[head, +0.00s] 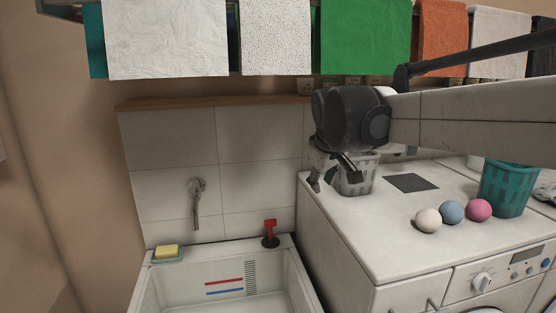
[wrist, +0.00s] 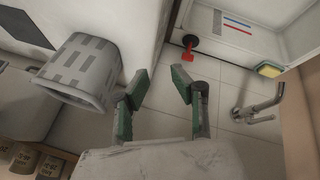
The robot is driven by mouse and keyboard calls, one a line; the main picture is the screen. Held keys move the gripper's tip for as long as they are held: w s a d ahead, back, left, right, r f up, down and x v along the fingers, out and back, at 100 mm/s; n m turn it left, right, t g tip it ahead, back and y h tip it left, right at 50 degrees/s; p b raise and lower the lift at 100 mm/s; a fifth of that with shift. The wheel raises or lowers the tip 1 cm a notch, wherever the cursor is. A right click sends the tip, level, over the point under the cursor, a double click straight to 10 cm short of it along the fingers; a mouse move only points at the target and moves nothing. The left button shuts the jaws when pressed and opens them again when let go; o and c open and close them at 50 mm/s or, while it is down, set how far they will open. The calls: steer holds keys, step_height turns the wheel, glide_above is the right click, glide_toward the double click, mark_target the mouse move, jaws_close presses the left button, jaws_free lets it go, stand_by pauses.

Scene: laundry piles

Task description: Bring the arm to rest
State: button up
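My gripper (head: 333,173) hangs at the end of my arm, over the back left corner of the washing machine (head: 340,225), close to the grey basket (head: 357,178). In the head view it partly covers that basket. In the wrist view my gripper (wrist: 160,83) has its two fingers spread wide with nothing between them. Wall tiles and the sink edge show beyond the gap. The grey basket (wrist: 85,72) lies to the left of the fingers there, apart from them as far as I can tell.
A teal basket (head: 507,190) and white, blue and pink balls (head: 451,212) stand on the machine. The sink (head: 215,288) has a red-handled plug (head: 270,234), yellow soap (head: 166,251) and a tap (head: 196,203). Towels (head: 365,38) hang above; small jars (wrist: 50,166) stand behind.

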mark_target(378, 274)
steer(key=s+d+f+m+t, duration=0.1)
steer(key=s+d+f+m, duration=0.1)
steer(key=s, duration=0.5)
steer(key=s+d+f+m+t+b, duration=0.1)
steer(key=s+d+f+m, duration=0.1)
steer(key=s, duration=0.5)
steer(key=s+d+f+m+t, duration=0.1)
steer(key=s+d+f+m, duration=0.1)
steer(key=s+m, duration=0.3)
steer(key=shift+s+d+y, duration=0.3)
steer(key=shift+s+d, duration=0.6)
steer(key=shift+s, duration=0.3)
steer(key=shift+s+d+f+m+t+b, duration=0.15)
steer(key=shift+s+f+m, duration=0.15)
steer(key=shift+s+f, duration=0.25)
steer(key=shift+s+d+f+m+t+b, duration=0.15)
steer(key=shift+s+f+m, duration=0.2)
steer(key=shift+s, duration=0.25)
steer(key=s+f+n+g, duration=0.2)
steer(key=s+f+n, duration=0.1)
steer(key=s+f, duration=0.3)
steer(key=shift+d+f+g, duration=0.3)
steer(key=shift+g, duration=0.1)
